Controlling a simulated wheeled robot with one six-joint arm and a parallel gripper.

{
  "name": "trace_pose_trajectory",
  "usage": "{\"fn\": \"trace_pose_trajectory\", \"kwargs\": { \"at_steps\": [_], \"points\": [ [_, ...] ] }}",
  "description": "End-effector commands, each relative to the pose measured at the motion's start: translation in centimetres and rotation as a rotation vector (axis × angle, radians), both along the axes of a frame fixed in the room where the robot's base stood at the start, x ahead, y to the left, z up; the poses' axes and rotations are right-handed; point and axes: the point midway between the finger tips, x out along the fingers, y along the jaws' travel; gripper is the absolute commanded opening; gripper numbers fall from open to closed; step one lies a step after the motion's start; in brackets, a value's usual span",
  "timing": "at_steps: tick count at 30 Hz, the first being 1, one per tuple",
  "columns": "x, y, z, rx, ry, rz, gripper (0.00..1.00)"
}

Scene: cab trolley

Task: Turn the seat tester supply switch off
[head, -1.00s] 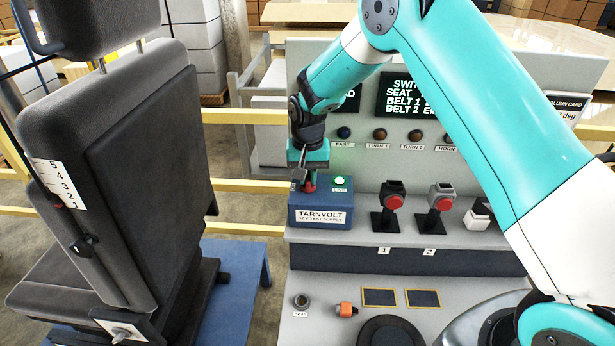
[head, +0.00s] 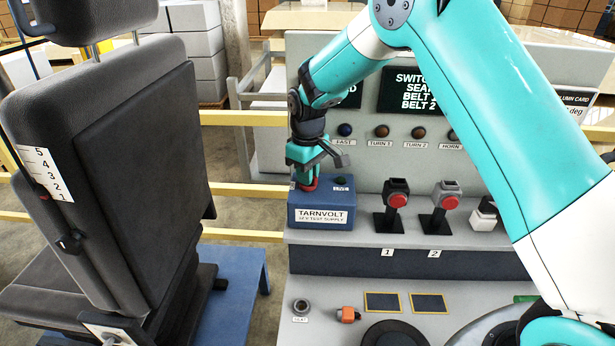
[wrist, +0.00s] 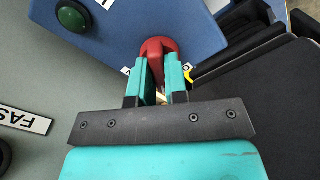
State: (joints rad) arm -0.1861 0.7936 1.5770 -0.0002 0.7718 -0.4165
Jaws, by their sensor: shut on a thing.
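The seat tester supply is a blue box (head: 322,218) labelled TARNVOLT, standing on the grey bench at the panel's left end. Its red switch knob (wrist: 158,48) shows between my fingers in the wrist view. My gripper (head: 306,184) is on top of the box in the head view, and in the wrist view my gripper (wrist: 160,70) is shut on the red knob. The box's round green lamp (wrist: 74,16) looks dark. In the head view the lamp (head: 341,181) is unlit. Much of the knob is hidden by the fingers.
Two stands with red buttons (head: 397,201) (head: 448,202) are right of the box. A grey seat (head: 150,170) stands close on the left. The panel behind carries a dark display (head: 420,91) and small lamps. The bench front holds an orange part (head: 347,314).

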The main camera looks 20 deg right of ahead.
Motion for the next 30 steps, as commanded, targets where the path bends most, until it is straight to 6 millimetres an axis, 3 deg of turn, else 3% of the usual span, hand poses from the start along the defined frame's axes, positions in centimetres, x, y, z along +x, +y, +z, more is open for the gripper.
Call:
{"fn": "trace_pose_trajectory", "kwargs": {
  "at_steps": [15,30],
  "points": [
    [0.09,-0.01,0.09,0.0,-0.004,0.43,0.0],
    [0.11,-0.01,0.17,0.0,-0.005,0.587,0.0]
  ]
}}
